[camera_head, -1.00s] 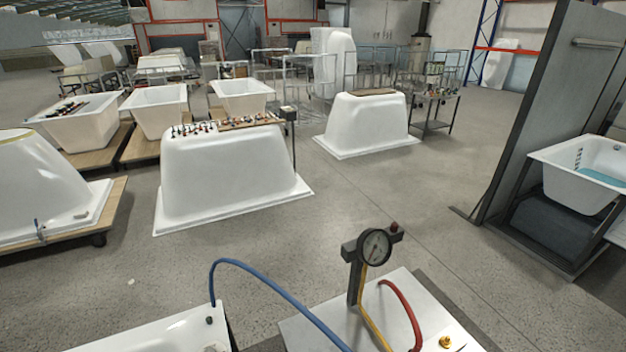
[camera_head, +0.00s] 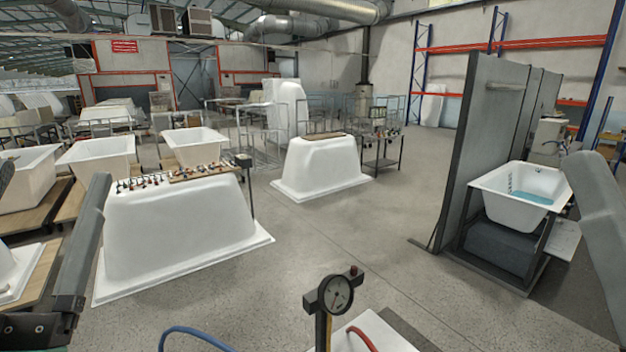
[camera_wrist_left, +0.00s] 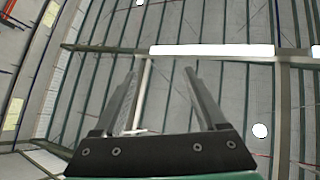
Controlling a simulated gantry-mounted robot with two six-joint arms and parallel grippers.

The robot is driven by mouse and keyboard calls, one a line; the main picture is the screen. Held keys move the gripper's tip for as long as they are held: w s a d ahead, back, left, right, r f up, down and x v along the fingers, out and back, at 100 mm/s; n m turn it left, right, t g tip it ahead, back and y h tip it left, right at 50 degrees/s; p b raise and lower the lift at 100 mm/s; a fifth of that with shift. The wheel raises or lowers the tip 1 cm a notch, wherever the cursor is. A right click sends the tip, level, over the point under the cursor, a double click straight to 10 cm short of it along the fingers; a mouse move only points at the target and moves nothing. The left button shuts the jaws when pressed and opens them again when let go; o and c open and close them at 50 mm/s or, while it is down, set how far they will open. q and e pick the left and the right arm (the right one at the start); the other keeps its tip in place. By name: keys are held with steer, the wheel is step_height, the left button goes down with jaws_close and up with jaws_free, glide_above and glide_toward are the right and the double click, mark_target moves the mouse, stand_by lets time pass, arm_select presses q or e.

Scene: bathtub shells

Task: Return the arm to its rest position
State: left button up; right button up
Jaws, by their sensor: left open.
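My left gripper (camera_head: 52,178) stands at the left edge of the head view, its dark fingers pointing up. In the left wrist view the two fingers of my left gripper (camera_wrist_left: 160,85) are spread apart with nothing between them, and the roof fills the background.
An upturned white bathtub shell (camera_head: 175,235) with small parts on top stands ahead, and another shell (camera_head: 318,168) is behind it. A pressure gauge (camera_head: 335,294) rises at the front. A tub with water (camera_head: 505,205) stands right. Open floor lies between.

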arm_select(q)
steer(key=s+d+r+t+h, duration=0.2)
steer(key=s+d+r+h, duration=0.1)
steer(key=s+h, duration=0.15)
step_height(320, 180, up, 24)
steer(key=n+p, duration=0.2)
steer(key=p, duration=2.3)
steer(key=shift+s+r+h, duration=0.15)
steer(key=shift+r+h, duration=0.05)
steer(key=shift+h, duration=0.15)
